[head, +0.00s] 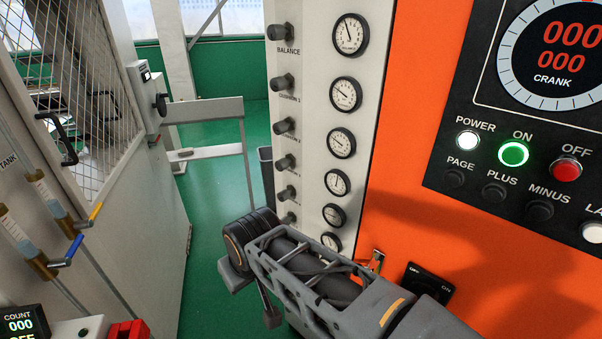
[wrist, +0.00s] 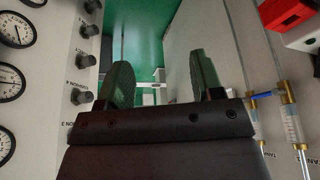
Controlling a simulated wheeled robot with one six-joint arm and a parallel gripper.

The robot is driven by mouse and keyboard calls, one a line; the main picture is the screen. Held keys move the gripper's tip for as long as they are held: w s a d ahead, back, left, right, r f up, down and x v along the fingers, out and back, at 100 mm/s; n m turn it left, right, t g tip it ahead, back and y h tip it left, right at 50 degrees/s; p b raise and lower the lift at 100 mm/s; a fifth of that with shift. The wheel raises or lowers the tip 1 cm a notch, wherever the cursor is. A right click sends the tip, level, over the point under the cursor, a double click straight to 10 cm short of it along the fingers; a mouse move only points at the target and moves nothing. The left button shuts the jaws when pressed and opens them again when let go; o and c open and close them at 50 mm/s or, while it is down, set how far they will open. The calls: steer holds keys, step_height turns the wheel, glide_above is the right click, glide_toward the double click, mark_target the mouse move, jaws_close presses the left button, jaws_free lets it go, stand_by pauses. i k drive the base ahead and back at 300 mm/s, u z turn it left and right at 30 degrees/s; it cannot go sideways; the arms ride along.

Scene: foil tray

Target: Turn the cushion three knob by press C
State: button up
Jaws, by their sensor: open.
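A light grey panel (head: 312,120) bears a column of dark knobs beside round gauges. In the head view my arm's end is low, in front of the panel's lower part. It is left of the lowest gauges, well below the second knob.
An orange cabinet (head: 415,130) with a black control panel (head: 470,120) stands at the right. A mesh-sided grey cabinet (head: 140,190) with blue and yellow valve handles is at the left. A rail (head: 200,112) stands behind. Green floor (head: 212,200) lies open between the cabinets.

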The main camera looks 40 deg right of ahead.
mark_target(282, 164)
steer(key=z, duration=0.05)
steer(key=k, duration=0.6)
steer(key=u, duration=0.8)
steer(key=i, duration=1.05)
steer(key=z, duration=0.4)
